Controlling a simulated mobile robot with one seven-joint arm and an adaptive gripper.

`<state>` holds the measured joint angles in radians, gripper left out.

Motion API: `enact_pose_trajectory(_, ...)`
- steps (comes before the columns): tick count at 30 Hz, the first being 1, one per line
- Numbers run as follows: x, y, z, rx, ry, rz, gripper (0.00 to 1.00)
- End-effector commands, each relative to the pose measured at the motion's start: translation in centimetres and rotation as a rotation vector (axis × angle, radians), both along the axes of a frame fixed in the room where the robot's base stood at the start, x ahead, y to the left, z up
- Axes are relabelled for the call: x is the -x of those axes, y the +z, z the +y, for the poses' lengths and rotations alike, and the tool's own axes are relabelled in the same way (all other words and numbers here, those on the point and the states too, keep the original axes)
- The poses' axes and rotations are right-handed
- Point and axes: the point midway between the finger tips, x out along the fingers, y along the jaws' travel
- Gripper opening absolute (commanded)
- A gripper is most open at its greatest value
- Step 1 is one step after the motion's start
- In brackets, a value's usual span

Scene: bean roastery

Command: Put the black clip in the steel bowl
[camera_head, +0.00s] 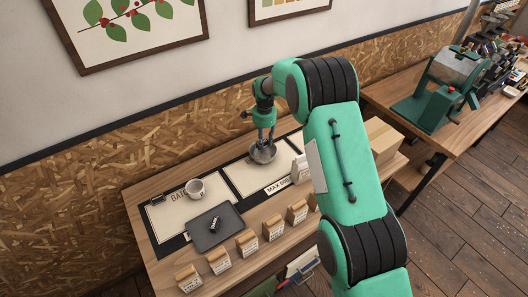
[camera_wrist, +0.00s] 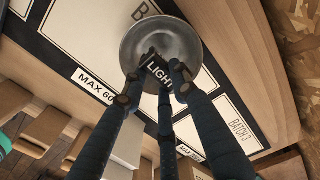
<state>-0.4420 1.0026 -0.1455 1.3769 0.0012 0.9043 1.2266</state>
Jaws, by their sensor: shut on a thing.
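In the wrist view, the fingers of my gripper (camera_wrist: 154,86) are closed around a black clip (camera_wrist: 152,62) with white letters reading "LIGHT". The clip overlaps the inside of the steel bowl (camera_wrist: 186,42) in this view. I cannot tell whether it touches the bowl's floor. The fingers hide part of the clip, and the clip is too small to make out in the head view.
A grey tray (camera_head: 232,236) holds a small black item (camera_head: 214,226). Several kraft bags (camera_head: 247,243) line the bench's front edge. A cardboard box (camera_head: 381,140) is at the right, and a green machine (camera_head: 437,90) stands on another bench.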

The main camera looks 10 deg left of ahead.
Motion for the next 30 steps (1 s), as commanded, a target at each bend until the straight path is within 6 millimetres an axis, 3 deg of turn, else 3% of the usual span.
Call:
enact_pose_trajectory(6, 0.0, -2.9, 0.0, 0.001, 0.000, 0.001, 0.16)
enact_pose_trajectory(20, 0.0, -3.6, 0.0, 0.001, 0.000, 0.001, 0.16)
enact_pose_trajectory(30, 0.1, -6.7, 0.0, 0.001, 0.000, 0.002, 0.16)
